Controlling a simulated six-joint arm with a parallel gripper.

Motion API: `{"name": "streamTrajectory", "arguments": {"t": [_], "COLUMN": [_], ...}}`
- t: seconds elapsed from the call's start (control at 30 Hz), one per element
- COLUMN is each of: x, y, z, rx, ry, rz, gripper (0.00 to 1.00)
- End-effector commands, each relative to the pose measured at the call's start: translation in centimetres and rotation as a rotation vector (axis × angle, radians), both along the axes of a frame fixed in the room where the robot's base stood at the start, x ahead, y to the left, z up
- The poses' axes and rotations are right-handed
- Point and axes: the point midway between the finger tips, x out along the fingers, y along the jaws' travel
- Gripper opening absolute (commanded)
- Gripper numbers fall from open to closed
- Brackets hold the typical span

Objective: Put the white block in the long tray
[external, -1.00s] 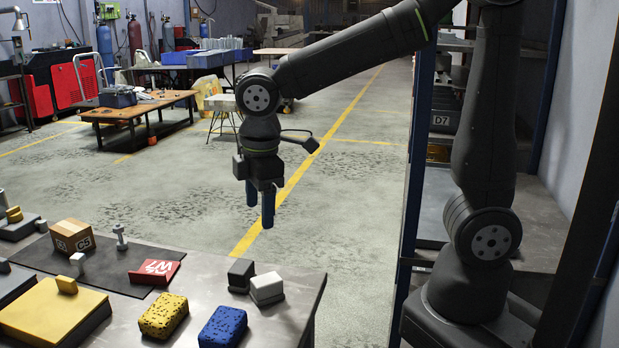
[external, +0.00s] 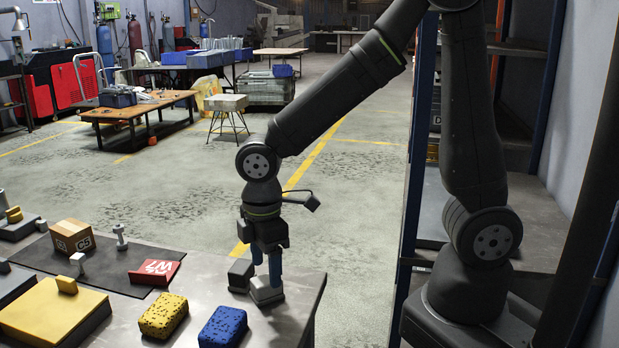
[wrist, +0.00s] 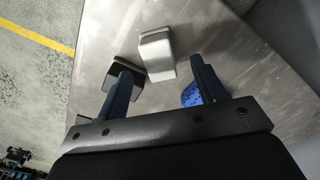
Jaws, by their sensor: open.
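The white block (external: 264,294) has a grey base and sits near the right end of the table. It also shows in the wrist view (wrist: 157,54), between the fingertips. My gripper (external: 266,270) is over the block, pointing down, open and empty. In the wrist view my gripper (wrist: 158,66) has one finger close to the dark block and the other on the white block's far side, with gaps beside the white block. Contact cannot be told. I cannot pick out a long tray for certain; the red W7 piece (external: 154,272) lies on the dark mat.
A dark block (external: 240,275) stands right beside the white block. A blue sponge (external: 223,327) and a yellow sponge (external: 163,316) lie in front. A cardboard box (external: 72,238) and small grey pieces stand on the mat (external: 110,276). A yellow-topped block (external: 52,310) is at left.

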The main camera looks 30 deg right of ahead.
Motion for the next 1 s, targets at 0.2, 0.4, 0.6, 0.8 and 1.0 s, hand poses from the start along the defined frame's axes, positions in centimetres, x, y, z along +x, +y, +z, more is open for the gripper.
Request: {"name": "streamTrajectory", "arguments": {"t": [0.2,0.4,0.6,0.8,1.0], "x": [0.1,0.1,0.1,0.1,0.1], "y": [0.0,0.0,0.0,0.0,0.0], "z": [-2.8,-4.8,-5.1,-5.1,-5.1], "rx": [-0.004,-0.002,-0.001,-0.001,-0.001], "ry": [0.003,0.001,0.000,0.000,0.000], "rz": [0.000,0.000,0.000,0.000,0.000], "gripper": [0.64,0.64,0.64,0.44,0.11]}}
